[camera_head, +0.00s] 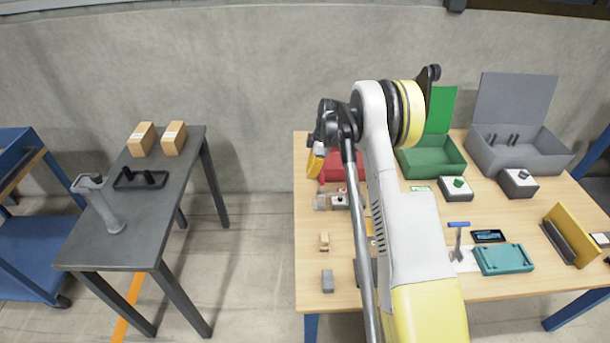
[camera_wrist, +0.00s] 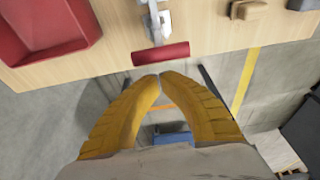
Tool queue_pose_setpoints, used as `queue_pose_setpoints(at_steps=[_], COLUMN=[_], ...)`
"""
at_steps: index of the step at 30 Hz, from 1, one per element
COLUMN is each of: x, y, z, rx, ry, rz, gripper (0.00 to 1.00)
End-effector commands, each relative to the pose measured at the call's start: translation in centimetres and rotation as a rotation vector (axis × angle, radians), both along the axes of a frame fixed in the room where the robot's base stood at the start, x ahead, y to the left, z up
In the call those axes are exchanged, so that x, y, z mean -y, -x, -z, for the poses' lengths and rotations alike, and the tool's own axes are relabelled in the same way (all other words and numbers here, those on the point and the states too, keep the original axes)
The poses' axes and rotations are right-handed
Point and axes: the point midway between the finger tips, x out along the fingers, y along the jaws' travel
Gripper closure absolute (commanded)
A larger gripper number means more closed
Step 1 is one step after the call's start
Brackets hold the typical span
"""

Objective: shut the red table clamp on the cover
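The red clamp handle (camera_wrist: 161,54) is a red bar at the table edge in the wrist view, on a metal lever (camera_wrist: 156,22) that runs up out of the frame. My gripper (camera_wrist: 159,77) has its yellow fingertips together just below the bar in the picture, with nothing visible between them. I cannot tell whether the tips touch the bar. In the head view my gripper (camera_head: 317,163) is beside the red bin at the table's left edge. Metal clamp parts (camera_head: 321,202) show below it. My arm hides part of this area, and I cannot make out the cover.
The red bin (camera_wrist: 40,28) is close by on the left in the wrist view. A wooden block (camera_head: 324,241) and grey block (camera_head: 327,281) stand along the table's left edge.

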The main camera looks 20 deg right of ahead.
Motion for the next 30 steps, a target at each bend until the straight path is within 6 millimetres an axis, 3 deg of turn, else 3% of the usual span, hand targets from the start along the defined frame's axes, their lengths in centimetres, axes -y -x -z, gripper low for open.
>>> queue_pose_setpoints(at_steps=[10, 30], x=[1.7, 2.2], y=[0.7, 0.9], z=[-0.5, -0.5], rx=[-0.001, -0.003], ry=[0.001, 0.004], rz=[0.001, 0.003], gripper=[1.00, 1.00])
